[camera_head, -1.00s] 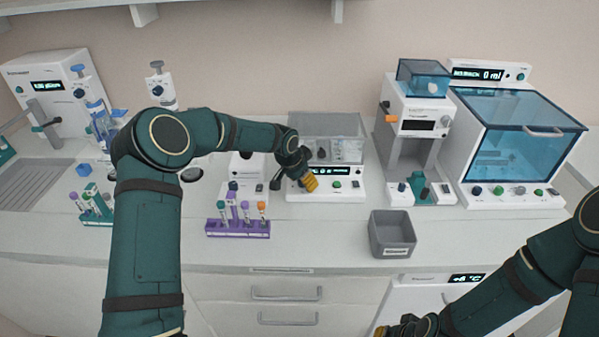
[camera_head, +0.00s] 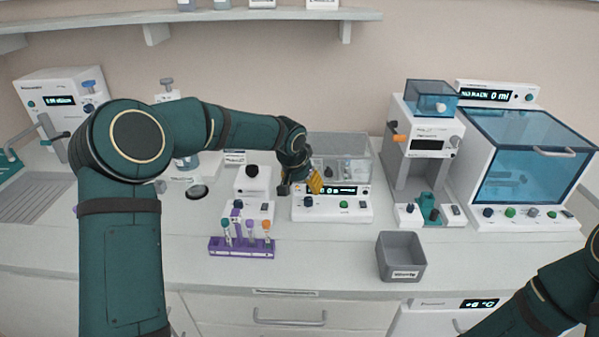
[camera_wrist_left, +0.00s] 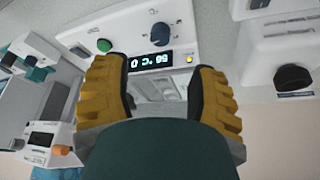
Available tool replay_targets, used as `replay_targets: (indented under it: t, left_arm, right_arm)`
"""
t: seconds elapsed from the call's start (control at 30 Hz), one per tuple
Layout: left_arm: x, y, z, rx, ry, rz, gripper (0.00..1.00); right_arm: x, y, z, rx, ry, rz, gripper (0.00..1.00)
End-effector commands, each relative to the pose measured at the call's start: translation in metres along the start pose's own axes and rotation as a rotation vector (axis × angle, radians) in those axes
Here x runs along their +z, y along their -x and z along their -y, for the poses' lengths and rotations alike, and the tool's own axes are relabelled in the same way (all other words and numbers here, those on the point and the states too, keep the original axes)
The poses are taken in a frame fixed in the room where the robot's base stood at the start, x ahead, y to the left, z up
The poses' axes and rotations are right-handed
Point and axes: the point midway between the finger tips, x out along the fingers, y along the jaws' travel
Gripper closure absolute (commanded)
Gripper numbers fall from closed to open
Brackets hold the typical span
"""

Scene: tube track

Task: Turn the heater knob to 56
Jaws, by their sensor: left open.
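The unit that seems to be the heater is a white box (camera_head: 325,214) with a small lit display and a clear-lidded compartment on top. Its front has a dark blue knob (camera_head: 308,201) and a green knob (camera_head: 343,204). In the left wrist view the dark blue knob (camera_wrist_left: 160,34), green knob (camera_wrist_left: 104,45) and upside-down display (camera_wrist_left: 150,62) show; I cannot read the value surely. My left gripper (camera_head: 300,187) is over the unit's left front. It also shows in the left wrist view (camera_wrist_left: 157,74), open and empty, its yellow fingers apart from the knobs.
A white unit with a black knob (camera_head: 252,171) stands just left. A purple rack of tubes (camera_head: 242,250) is in front of it. A grey bin (camera_head: 400,258) stands front right. A dispenser (camera_head: 428,150) and blue-windowed cabinet (camera_head: 530,160) stand right. The front counter between rack and bin is clear.

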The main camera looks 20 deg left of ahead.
Motion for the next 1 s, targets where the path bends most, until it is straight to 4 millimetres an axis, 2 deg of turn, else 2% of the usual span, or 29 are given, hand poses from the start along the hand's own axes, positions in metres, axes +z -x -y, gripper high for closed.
replay_targets:
  t: [0.1, 0.33, 0.87, 1.0]
  left_arm:
    - [0.000, 0.021, 0.000, -0.001, 0.001, -0.001, 0.42]
    - [0.000, 0.042, 0.000, 0.000, 0.000, -0.001, 0.42]
    - [0.001, 0.046, 0.000, 0.001, 0.000, 0.001, 0.42]
    - [0.001, 0.046, 0.000, 0.001, 0.000, 0.001, 0.42]
  right_arm:
    - [0.000, 0.003, 0.001, 0.000, 0.000, 0.000, 1.00]
    - [-0.001, 0.004, 0.002, 0.000, 0.000, 0.000, 1.00]
    - [0.000, 0.004, 0.002, 0.000, 0.000, 0.000, 1.00]
    - [0.006, 0.005, 0.002, -0.002, 0.005, 0.018, 1.00]
